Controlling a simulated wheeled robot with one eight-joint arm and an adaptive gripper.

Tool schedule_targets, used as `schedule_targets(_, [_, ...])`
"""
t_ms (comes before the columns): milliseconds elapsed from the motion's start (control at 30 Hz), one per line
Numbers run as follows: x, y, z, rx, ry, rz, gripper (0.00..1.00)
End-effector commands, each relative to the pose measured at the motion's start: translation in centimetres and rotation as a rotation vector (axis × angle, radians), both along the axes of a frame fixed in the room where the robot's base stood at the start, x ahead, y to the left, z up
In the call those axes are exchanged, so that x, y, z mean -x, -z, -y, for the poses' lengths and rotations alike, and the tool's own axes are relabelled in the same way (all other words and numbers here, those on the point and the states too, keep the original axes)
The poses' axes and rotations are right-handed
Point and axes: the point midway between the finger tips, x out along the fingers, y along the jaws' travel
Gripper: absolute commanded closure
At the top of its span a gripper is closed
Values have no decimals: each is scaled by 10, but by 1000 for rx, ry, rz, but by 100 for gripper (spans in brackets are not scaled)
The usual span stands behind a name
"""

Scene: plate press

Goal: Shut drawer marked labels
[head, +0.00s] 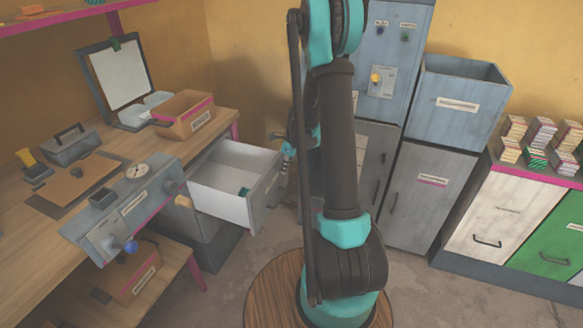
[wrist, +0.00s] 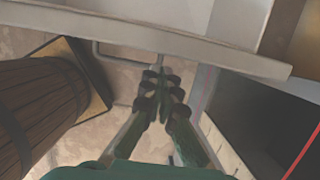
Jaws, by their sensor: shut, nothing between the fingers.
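A grey drawer with a pale inside (head: 232,170) stands pulled out from the cabinet under the workbench in the head view. Its marking cannot be read. In the head view my arm partly hides this spot.
The workbench (head: 222,122) holds an orange-brown box (head: 183,113) and a grey press-like device (head: 115,215). Grey cabinets (head: 428,195) stand behind my arm. A round wooden top (head: 270,295) is close to my base. Floor shows right of the drawer.

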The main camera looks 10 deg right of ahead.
Motion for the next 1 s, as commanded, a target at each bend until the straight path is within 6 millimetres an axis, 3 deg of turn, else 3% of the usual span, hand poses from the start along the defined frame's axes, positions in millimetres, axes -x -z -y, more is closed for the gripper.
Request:
schedule_targets(667, [-10, 0, -13, 0, -1, 0, 100])
schedule_targets(867, [-24, 0, -34, 1, -4, 1, 100])
schedule_targets(1000, [-42, 0, -59, 0, -4, 0, 100])
